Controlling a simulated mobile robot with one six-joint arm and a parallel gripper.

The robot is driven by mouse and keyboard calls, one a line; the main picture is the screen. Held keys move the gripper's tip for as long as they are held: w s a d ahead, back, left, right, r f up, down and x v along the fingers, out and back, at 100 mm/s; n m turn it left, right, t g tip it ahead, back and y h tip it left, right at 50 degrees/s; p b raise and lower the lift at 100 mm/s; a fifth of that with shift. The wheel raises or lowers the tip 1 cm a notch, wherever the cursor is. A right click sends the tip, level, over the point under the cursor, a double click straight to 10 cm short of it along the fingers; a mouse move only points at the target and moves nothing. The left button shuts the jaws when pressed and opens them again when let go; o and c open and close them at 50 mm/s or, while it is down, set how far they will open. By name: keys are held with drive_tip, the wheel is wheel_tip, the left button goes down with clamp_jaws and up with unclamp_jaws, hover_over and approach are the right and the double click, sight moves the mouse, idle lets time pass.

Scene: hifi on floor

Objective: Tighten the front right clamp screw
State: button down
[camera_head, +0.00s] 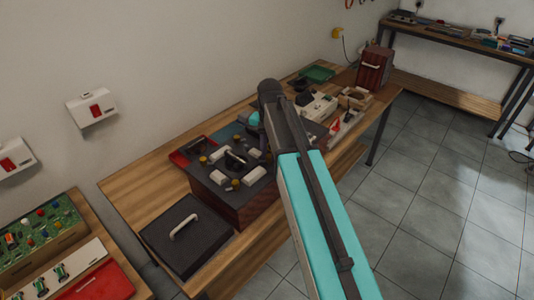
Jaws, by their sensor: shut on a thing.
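A dark box with reddish-brown sides (233,212) stands on the wooden table, with white clamp blocks (253,179) and several brass-coloured screw knobs (235,183) on its black top. A dark handle-like part lies in the middle of the top. I cannot tell which knob is the front right clamp screw. My teal and grey arm reaches from the lower right over the right part of the box. Its links cover that part of the top. I cannot make out my gripper's fingers; they seem hidden behind my arm.
A black lidded case with a white handle (186,222) lies at the table's front left. A red tray (187,158) is behind the box. Light-coloured devices (318,107), a green tray (318,73) and a red case (374,68) stand farther back. The tiled floor at right is open.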

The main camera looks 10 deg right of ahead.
sight(269, 156)
drive_tip(key=shift+s, duration=0.15)
drive_tip(key=c, duration=1.6)
unclamp_jaws()
drive_tip(key=shift+o, duration=0.2)
drive_tip(key=shift+r, duration=0.2)
wheel_tip(269, 156, up, 14)
drive_tip(key=p, duration=0.9)
drive_tip(key=shift+f, duration=0.25)
drive_tip(key=shift+f, duration=0.1)
